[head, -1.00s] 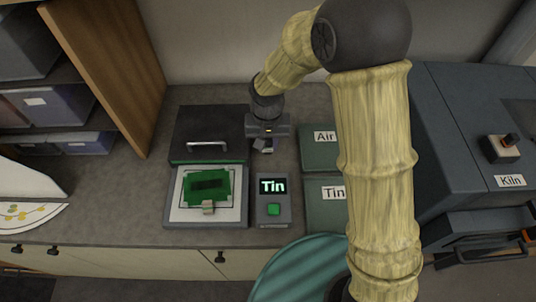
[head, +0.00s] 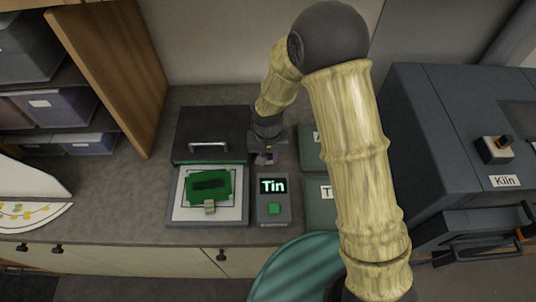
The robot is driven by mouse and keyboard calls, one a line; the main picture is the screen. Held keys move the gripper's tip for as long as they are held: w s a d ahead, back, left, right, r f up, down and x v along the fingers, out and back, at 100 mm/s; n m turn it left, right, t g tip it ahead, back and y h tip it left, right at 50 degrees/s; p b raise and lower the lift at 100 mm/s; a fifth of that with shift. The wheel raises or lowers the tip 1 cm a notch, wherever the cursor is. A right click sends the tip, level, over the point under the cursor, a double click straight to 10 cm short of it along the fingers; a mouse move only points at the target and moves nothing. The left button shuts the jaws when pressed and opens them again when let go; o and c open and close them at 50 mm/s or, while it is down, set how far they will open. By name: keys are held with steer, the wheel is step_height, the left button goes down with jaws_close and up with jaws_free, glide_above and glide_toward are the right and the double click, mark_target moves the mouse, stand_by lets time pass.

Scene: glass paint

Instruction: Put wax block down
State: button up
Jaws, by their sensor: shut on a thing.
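My gripper (head: 263,160) hangs over the counter, just right of the black hinged lid and above the panel reading "Tin". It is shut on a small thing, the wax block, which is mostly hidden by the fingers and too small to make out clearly. A small tan block (head: 209,207) sits at the lower edge of a green sheet (head: 200,187) with a darker patch. The sheet lies on a white bed (head: 179,210) in a grey frame, left of the gripper.
The black lid (head: 192,147) with a metal handle stands behind the bed. A control panel (head: 272,208) has a green button. Dark green labelled boxes (head: 322,213) are partly behind my arm. The kiln (head: 430,130) is at right. Bare counter (head: 120,205) lies left.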

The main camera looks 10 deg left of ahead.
steer(key=shift+f, duration=0.1)
steer(key=o, duration=1)
step_height(320, 180, up, 12)
steer(key=b, duration=0.3)
stand_by(0.5)
